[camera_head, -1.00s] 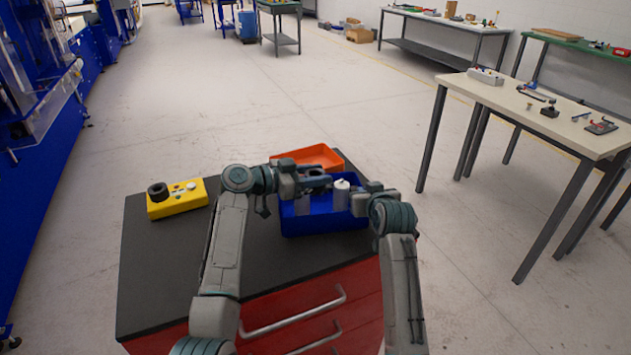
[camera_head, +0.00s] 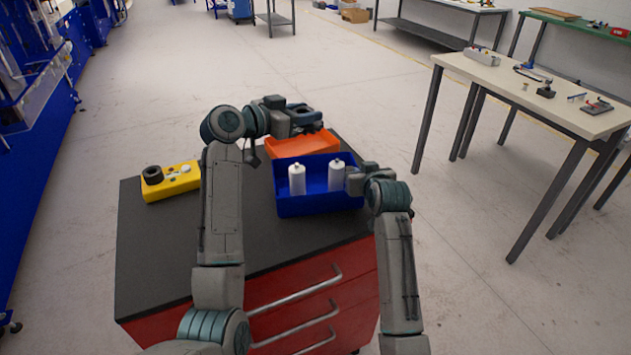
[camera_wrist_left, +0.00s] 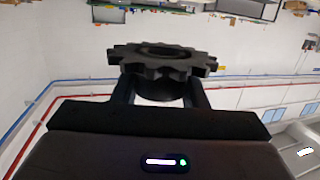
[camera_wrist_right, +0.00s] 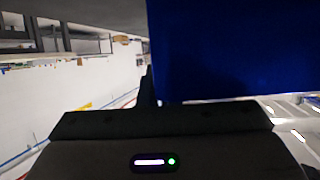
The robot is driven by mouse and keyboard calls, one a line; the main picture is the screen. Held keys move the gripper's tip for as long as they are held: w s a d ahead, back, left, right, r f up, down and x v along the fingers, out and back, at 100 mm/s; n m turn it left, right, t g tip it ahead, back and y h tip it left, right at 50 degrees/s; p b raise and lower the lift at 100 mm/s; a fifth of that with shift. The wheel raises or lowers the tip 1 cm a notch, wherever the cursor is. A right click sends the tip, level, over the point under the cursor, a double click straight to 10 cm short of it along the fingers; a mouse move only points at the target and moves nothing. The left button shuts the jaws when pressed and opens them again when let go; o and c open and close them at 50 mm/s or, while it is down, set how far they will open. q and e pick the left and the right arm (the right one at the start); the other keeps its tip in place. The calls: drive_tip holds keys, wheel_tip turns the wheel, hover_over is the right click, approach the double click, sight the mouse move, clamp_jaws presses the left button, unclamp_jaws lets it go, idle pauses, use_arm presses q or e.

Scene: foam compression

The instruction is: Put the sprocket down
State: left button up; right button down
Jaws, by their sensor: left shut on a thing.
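The sprocket (camera_wrist_left: 160,58) is dark and toothed, with a hub below. In the left wrist view it sits between the two fingers of my left gripper (camera_wrist_left: 160,92), which is shut on it. In the head view my left gripper (camera_head: 308,124) holds the dark sprocket (camera_head: 300,113) up above the orange tray (camera_head: 285,149). My right gripper (camera_head: 354,181) is at the right wall of the blue bin (camera_head: 320,204). In the right wrist view the blue bin (camera_wrist_right: 230,50) hides most of the finger area; only one dark finger shows beside it.
Two white bottles (camera_head: 297,179) stand in the blue bin. A yellow box (camera_head: 172,183) with a black ring on it lies at the left of the dark cabinet top (camera_head: 150,255). The cabinet top in front of the bin is clear. A white table (camera_head: 500,72) stands apart at right.

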use_arm(q)
drive_tip(key=shift+s+a+r+n+t+y, duration=0.15)
drive_tip(key=shift+a+r+n+t+y, duration=0.25)
drive_tip(key=shift+t, duration=0.2)
drive_tip(key=shift+a+n, duration=0.2)
drive_tip(key=shift+n, duration=0.1)
drive_tip(key=shift+t, duration=0.4)
wheel_tip(320, 180, down, 10)
drive_tip(key=shift+a+r, duration=0.1)
drive_tip(key=shift+r, duration=0.1)
drive_tip(key=shift+y, duration=0.3)
drive_tip(key=shift+f, duration=0.6)
drive_tip(key=o, duration=1.3)
drive_tip(key=shift+r, duration=0.25)
drive_tip(key=v, duration=1.2)
drive_tip(key=shift+r, duration=0.35)
